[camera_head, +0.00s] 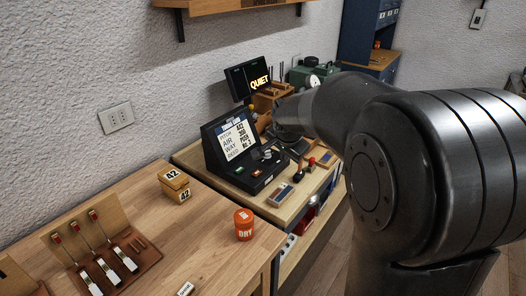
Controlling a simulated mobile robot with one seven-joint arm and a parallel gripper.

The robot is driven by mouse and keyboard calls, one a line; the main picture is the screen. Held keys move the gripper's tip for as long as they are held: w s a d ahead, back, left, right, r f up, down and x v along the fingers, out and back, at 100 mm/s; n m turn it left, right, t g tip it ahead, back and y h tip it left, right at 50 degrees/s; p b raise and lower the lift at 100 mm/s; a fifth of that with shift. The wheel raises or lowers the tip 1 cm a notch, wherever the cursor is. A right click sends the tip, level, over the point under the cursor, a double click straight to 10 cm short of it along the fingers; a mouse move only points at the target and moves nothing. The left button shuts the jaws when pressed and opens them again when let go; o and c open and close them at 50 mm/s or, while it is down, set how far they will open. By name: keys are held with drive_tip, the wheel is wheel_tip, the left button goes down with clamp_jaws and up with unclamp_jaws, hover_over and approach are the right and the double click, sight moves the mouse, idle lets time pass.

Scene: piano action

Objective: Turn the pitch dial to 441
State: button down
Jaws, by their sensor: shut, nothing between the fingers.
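A black console (213,153) with a sloped front stands on the bench beyond the wooden table. Its lit screen (237,137) lists pitch, air, way and reed; the pitch line appears to read 442. Small grey knobs (266,154) and lit buttons sit on its lower deck; I cannot tell which knob is the pitch dial. My arm reaches in from the right. My gripper (277,131) is a small dark shape at its end, near the console's right side. It looks shut and empty; its fingertips are unclear, and contact with a knob cannot be told.
A small "QUIET" display (258,82) and a wooden rack (269,96) stand behind the console. Small tools and blocks (281,194) lie at the bench's front. An orange "DRY" pot (244,224) and "42" blocks (175,184) stand on the near table.

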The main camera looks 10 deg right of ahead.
sight(267, 153)
drive_tip(key=w+a+f+m+t+h, duration=0.1)
drive_tip(key=w+a+f+m, duration=0.1)
drive_tip(key=w+f, duration=0.35)
drive_tip(key=w+a+f+m+h, duration=0.1)
drive_tip(key=w+a+f+m, duration=0.1)
drive_tip(key=w, duration=0.6)
drive_tip(key=x, duration=1.1)
drive_tip(key=shift+w, duration=0.1)
drive_tip(key=shift+w+a+r, duration=0.1)
drive_tip(key=shift+w+a, duration=0.05)
drive_tip(key=shift+w, duration=0.4)
drive_tip(key=shift+w+a, duration=0.2)
drive_tip(key=shift+w, duration=0.3)
drive_tip(key=shift+w+a, duration=0.2)
drive_tip(key=shift+w, duration=0.5)
